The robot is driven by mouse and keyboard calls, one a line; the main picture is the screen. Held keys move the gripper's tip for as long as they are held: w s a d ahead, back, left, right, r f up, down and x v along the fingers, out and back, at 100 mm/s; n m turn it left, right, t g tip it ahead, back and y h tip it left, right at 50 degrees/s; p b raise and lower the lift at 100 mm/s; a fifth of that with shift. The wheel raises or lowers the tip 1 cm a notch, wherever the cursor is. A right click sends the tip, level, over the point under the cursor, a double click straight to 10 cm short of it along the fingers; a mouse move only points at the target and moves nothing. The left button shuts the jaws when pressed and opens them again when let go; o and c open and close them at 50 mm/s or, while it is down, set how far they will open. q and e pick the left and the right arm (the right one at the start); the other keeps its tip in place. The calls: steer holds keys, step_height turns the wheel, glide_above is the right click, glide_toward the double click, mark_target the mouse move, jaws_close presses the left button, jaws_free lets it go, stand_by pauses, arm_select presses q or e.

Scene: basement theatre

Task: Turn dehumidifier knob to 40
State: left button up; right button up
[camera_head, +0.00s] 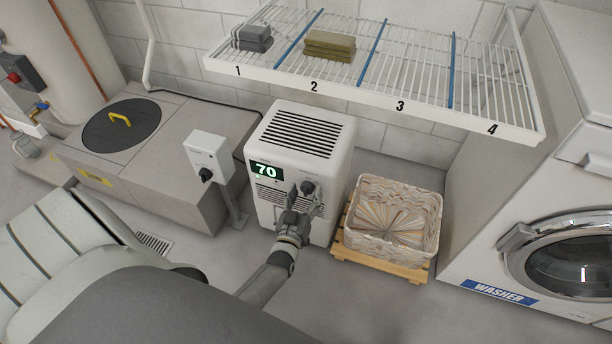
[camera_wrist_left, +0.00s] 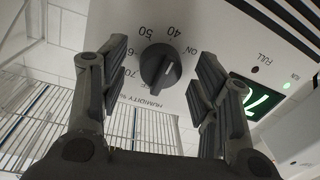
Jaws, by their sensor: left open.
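The white dehumidifier (camera_head: 338,150) stands on the floor in the middle of the head view. Its green display (camera_head: 266,171) reads 70. Its dark round knob (camera_head: 308,187) is on the front, right of the display. In the wrist view the knob (camera_wrist_left: 160,66) has a pale pointer line and is ringed by printed marks including ON, 40, 50 and 70. My left gripper (camera_head: 299,196) is at the dehumidifier front. In the wrist view my left gripper (camera_wrist_left: 160,72) is open, one finger on each side of the knob, with gaps visible. My right gripper does not show.
A woven basket (camera_head: 394,218) on a wooden pallet (camera_head: 380,260) stands close right of the dehumidifier. A grey control box (camera_head: 208,158) on a post stands to the left. A wire shelf (camera_head: 380,92) hangs above and behind. A washer (camera_head: 560,220) is at far right.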

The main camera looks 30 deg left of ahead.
arm_select(q)
steer(key=v, duration=1.1)
steer(key=shift+s, duration=0.2)
steer(key=shift+d, duration=0.1)
